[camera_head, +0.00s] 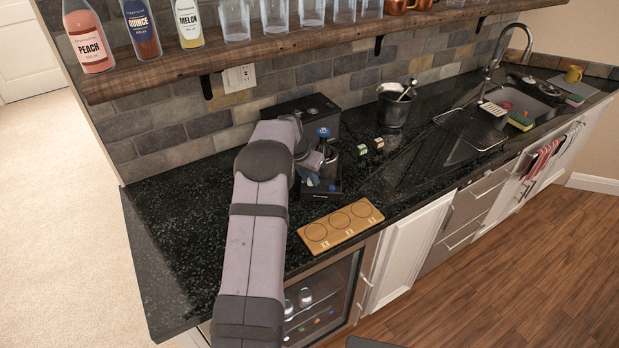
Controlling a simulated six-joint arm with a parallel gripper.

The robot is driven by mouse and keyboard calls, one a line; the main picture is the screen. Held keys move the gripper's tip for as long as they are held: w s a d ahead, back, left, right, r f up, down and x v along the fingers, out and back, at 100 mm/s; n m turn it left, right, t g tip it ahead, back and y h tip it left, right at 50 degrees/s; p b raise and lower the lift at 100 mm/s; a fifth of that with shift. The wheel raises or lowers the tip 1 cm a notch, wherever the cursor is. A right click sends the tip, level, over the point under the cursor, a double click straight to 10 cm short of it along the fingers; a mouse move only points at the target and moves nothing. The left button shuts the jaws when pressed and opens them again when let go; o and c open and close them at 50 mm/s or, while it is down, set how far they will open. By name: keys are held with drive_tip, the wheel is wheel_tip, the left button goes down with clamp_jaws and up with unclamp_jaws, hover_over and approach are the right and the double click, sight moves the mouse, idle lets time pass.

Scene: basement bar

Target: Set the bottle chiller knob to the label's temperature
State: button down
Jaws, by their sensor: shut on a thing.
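The bottle chiller (325,107) is a black box on the dark counter by the tiled wall, with a low front part. A dark bottle with a blue cap (323,132) stands at its front, partly hidden by my arm. My gripper (320,184) is at the chiller's low front, pointing down, with small blue parts at its fingers. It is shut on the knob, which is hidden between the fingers. The knob's setting and the label's temperature cannot be read from here.
A wooden board with three ring marks (341,226) lies at the counter's front edge. A shelf with bottles and glasses (300,38) hangs above. The left counter is clear.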

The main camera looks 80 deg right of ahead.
sight(304, 192)
drive_tip(key=shift+f+b, duration=0.15)
drive_tip(key=shift+b, duration=0.2)
drive_tip(key=shift+r+m, duration=0.2)
drive_tip(key=shift+m, duration=0.2)
drive_tip(key=c, duration=1.6)
unclamp_jaws()
drive_tip(key=shift+r, duration=0.1)
drive_tip(key=shift+b+v, duration=1.55)
drive_tip(key=shift+v, duration=2.05)
drive_tip(key=shift+w, duration=0.2)
